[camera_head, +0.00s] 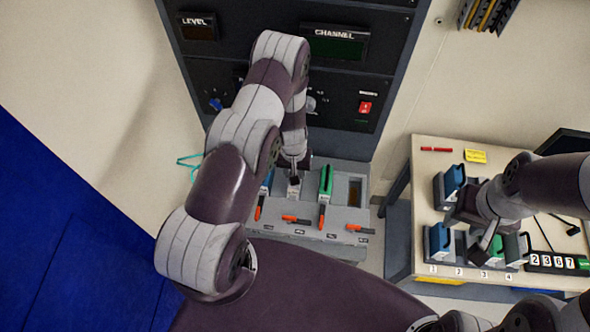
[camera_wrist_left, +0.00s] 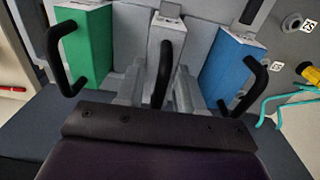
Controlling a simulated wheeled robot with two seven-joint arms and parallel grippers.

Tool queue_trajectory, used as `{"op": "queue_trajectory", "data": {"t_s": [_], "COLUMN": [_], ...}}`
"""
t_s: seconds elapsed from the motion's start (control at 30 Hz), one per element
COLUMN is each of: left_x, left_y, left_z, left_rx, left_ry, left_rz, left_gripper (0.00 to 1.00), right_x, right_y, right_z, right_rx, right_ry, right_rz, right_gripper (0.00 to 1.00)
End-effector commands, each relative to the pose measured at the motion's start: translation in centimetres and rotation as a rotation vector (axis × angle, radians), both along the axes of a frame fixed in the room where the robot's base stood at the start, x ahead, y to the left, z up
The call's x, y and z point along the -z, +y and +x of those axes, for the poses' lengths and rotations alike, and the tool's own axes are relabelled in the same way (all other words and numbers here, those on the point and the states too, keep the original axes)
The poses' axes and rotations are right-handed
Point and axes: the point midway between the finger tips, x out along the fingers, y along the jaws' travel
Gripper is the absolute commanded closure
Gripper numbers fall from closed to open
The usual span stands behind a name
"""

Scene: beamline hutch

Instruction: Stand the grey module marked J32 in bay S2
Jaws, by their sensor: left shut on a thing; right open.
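A grey module (camera_head: 293,188) stands upright between a blue module (camera_head: 267,183) and a green module (camera_head: 326,182) in the bay unit (camera_head: 345,215) at the rack's foot. My left gripper (camera_head: 293,177) is above it. In the left wrist view my left gripper (camera_wrist_left: 156,92) is shut on the black handle of the grey module (camera_wrist_left: 166,32), between the green module (camera_wrist_left: 88,45) and the blue module (camera_wrist_left: 232,62). I cannot read its marking or tell whether it is fully down. My right gripper (camera_head: 474,236) is open over the side table, by the numbered holder.
The rightmost bay (camera_head: 355,190) looks empty. Orange levers (camera_head: 296,220) line the unit's front, some lying sideways. The side table (camera_head: 426,200) bears blue modules (camera_head: 438,240), a green one (camera_head: 513,247) and a number display (camera_head: 557,262). A teal cable (camera_wrist_left: 290,98) hangs beside the blue module.

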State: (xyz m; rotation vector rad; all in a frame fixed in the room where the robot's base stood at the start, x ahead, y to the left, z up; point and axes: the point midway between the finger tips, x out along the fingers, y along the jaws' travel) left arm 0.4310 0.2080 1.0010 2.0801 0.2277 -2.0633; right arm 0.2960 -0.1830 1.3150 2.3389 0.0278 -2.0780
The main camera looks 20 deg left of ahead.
Motion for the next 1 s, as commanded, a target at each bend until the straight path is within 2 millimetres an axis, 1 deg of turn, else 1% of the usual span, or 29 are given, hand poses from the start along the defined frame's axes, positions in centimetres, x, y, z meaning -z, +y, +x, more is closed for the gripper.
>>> {"op": "queue_trajectory", "data": {"t_s": [0.8, 0.83, 0.87, 0.9, 1.0], "left_x": [0.81, 0.81, 0.80, 0.80, 0.80], "left_y": [0.00, 0.01, 0.01, 0.01, 0.00], "left_z": [0.01, 0.02, 0.02, 0.02, 0.00], "left_rx": [-0.001, -0.001, -0.001, -0.001, -0.001], "left_ry": [-0.001, -0.001, -0.001, -0.001, 0.000], "left_rz": [0.000, 0.000, 0.000, 0.000, 0.000], "left_gripper": [1.00, 0.57, 0.47, 0.34, 0.33], "right_x": [-0.01, -0.01, -0.01, -0.01, -0.01], "right_y": [0.00, 0.00, 0.00, 0.00, 0.00], "right_z": [0.00, 0.00, 0.00, 0.00, 0.00], "right_rx": [0.000, 0.000, 0.000, 0.000, 0.000], "right_ry": [0.000, 0.000, 0.000, 0.000, 0.000], "right_rz": [0.000, 0.000, 0.000, 0.000, 0.000], "right_gripper": [0.57, 0.57, 0.57, 0.57, 0.57]}}
